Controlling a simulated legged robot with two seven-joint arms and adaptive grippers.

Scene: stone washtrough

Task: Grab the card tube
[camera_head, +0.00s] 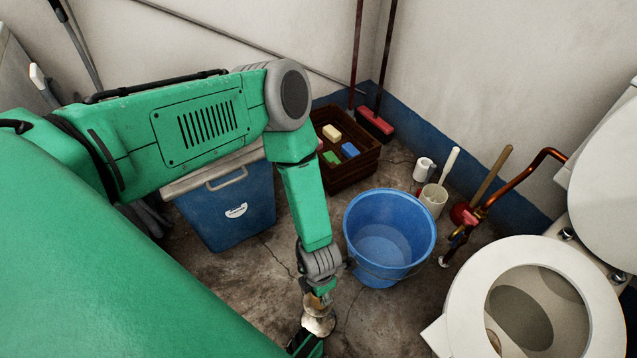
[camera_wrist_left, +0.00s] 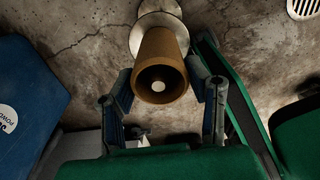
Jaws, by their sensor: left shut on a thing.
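The card tube (camera_wrist_left: 160,62) is a brown hollow cylinder in the left wrist view, with its open end facing the camera. A pale, rounded piece (camera_wrist_left: 160,14) shows at its far end; I cannot tell whether it is part of the tube. My left gripper (camera_wrist_left: 163,88) has its fingers on both sides of the tube and is shut on it. In the head view, my left gripper (camera_head: 319,287) points down at the lower middle, and the pale piece (camera_head: 318,323) shows below it. The fingers cover much of the tube there.
A blue bucket (camera_head: 354,230) stands just right of the gripper. A blue cool box (camera_head: 245,215) stands to the left, with a dark crate (camera_head: 352,178) behind. A toilet (camera_head: 470,290), a brush pot (camera_head: 433,202) and a plunger (camera_head: 461,214) stand at right. Cracked floor (camera_head: 260,285) is bare between.

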